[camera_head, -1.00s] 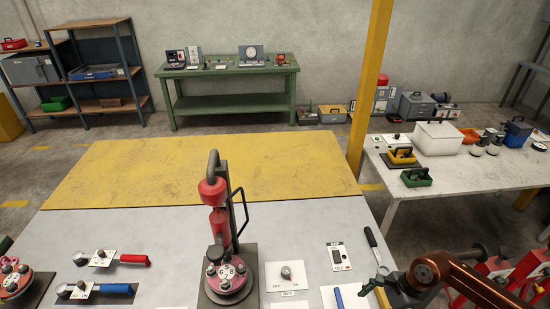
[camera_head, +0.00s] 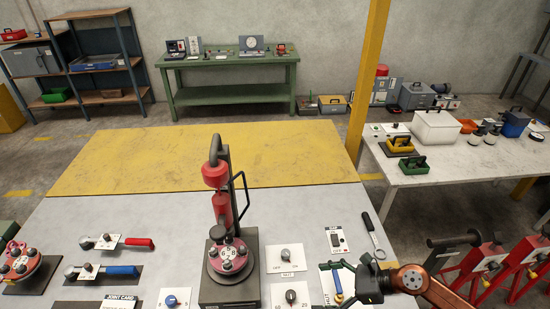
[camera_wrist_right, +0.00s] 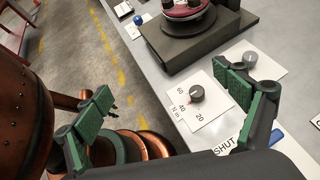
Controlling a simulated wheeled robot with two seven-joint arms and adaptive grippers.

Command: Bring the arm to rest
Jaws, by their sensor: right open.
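My right gripper (camera_head: 338,286) is above the front right of the grey bench (camera_head: 190,235), its arm coming in from the lower right. Its green-padded fingers (camera_wrist_right: 165,98) stand wide apart in the wrist view, with nothing between them. A blue-handled lever (camera_head: 337,284) lies on a plate under it. The red flanged spool (camera_head: 231,257) sits on a dark base under a red press column, left of the gripper and apart from it; its edge shows at the top of the wrist view (camera_wrist_right: 185,10). My left gripper is out of view.
Close to the gripper are a torque dial (camera_wrist_right: 197,94), another knob (camera_head: 286,254), a switch plate (camera_head: 337,240) and a black-handled tool (camera_head: 375,235). Red and blue levers and a second red flanged part (camera_head: 20,265) lie left. The yellow mat (camera_head: 200,155) is clear. Red stands (camera_head: 485,265) are right.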

